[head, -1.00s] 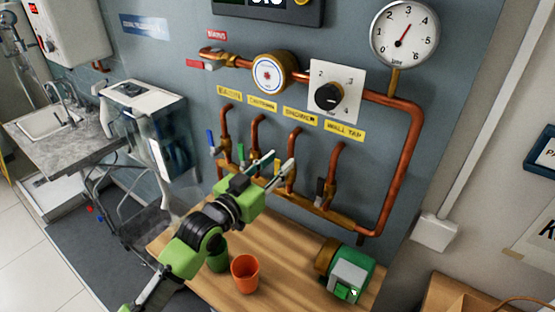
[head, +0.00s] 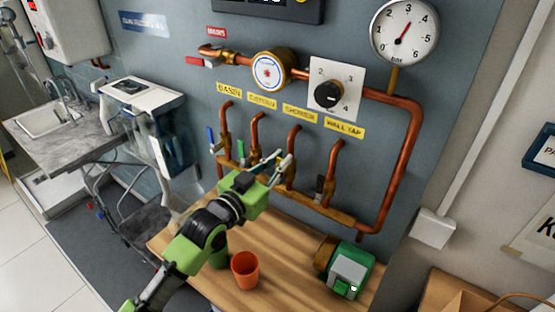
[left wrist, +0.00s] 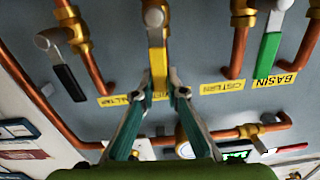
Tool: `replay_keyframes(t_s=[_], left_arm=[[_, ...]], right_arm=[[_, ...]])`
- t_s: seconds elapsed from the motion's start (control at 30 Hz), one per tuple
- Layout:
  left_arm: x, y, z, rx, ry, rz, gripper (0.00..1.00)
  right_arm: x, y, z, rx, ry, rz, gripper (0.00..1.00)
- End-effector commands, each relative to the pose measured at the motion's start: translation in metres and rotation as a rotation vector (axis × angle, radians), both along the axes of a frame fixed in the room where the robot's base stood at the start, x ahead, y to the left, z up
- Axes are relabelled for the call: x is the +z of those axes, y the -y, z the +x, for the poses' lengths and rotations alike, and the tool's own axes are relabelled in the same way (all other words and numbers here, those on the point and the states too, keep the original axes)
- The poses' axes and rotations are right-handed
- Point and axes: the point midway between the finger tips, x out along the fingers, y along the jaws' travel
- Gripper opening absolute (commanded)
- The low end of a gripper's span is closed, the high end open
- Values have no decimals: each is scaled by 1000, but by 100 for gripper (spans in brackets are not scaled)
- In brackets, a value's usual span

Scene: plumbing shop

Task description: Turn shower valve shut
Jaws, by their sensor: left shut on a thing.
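The shower valve (left wrist: 154,16) is a brass valve with a yellow lever (left wrist: 159,58). In the left wrist view, which is upside down, the lever runs straight from the valve towards the label strip, in line with its copper pipe. My left gripper (left wrist: 161,86) is shut on the free end of this lever, one finger on each side. In the head view my left gripper (head: 276,160) is at the shower branch, in front of the wall pipes, and mostly hides the lever. The SHOWER label (head: 300,114) is above. My right gripper is not in view.
Neighbouring levers are close: green (left wrist: 268,54) on one side, black (left wrist: 69,82) on the wall-tap valve on the other. A blue lever (head: 211,139) is further left. Below, the wooden bench (head: 285,232) holds an orange cup (head: 245,270) and a green device (head: 352,270).

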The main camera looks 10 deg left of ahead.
Motion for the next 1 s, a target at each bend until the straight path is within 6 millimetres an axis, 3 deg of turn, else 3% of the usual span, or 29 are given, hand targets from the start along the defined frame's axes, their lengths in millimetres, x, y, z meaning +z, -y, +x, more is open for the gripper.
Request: replay_keyframes(t_s=[0.47,1.0], left_arm=[[-8,27,-11,-2,150,371,0],[-36,53,-22,-1,346,846,0]], right_arm=[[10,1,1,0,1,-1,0],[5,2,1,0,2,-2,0]])
